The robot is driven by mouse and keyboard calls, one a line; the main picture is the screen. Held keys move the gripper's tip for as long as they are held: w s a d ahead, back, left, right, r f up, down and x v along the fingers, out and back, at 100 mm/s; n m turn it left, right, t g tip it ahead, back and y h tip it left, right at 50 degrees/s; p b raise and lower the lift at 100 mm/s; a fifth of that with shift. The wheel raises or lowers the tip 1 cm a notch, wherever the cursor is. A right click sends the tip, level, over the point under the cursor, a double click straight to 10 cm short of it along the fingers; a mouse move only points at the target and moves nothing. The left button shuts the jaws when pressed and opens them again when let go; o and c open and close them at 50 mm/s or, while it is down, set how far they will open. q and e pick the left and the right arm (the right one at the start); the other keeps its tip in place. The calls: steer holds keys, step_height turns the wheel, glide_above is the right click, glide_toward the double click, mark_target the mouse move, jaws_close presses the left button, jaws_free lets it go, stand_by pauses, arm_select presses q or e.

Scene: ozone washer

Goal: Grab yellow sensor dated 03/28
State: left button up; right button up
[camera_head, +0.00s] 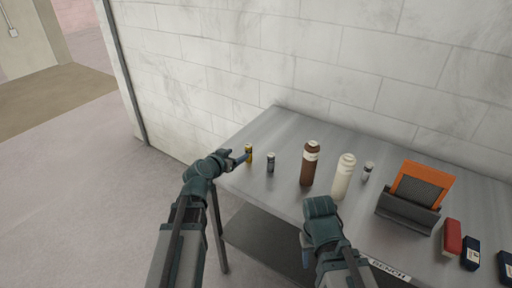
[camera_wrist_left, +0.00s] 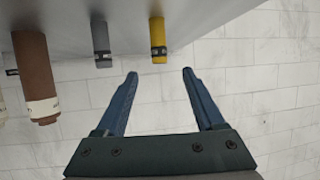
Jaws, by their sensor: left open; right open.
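The yellow sensor (camera_head: 249,154) is a small upright cylinder with a dark band near the left end of the bench. It also shows in the left wrist view (camera_wrist_left: 157,40), beyond the gap between my fingers; I cannot read any date on it. My left gripper (camera_head: 242,158) is open and empty, just left of the yellow sensor. In the left wrist view its two blue fingers (camera_wrist_left: 160,74) are spread and apart from the sensor. My right gripper (camera_head: 308,250) is by the bench's front edge, with its fingers mostly hidden.
A grey sensor (camera_head: 270,163) stands right of the yellow one. Further right are a brown bottle (camera_head: 309,164), a cream bottle (camera_head: 343,178), a small grey-white cylinder (camera_head: 367,172), an orange item in a dark holder (camera_head: 406,213) and a red box (camera_head: 452,238). A block wall (camera_head: 300,60) stands behind the bench.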

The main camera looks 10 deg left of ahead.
mark_target(246, 149)
arm_select(q)
steer(key=b+x, duration=0.3)
steer(key=x, duration=0.5)
steer(key=shift+w, duration=0.25)
steer(key=shift+b+x, duration=1.2)
steer(key=shift+x, duration=1.55)
steer(key=shift+d, duration=0.1)
steer(key=shift+s, duration=0.1)
steer(key=shift+c, duration=0.2)
jaws_close()
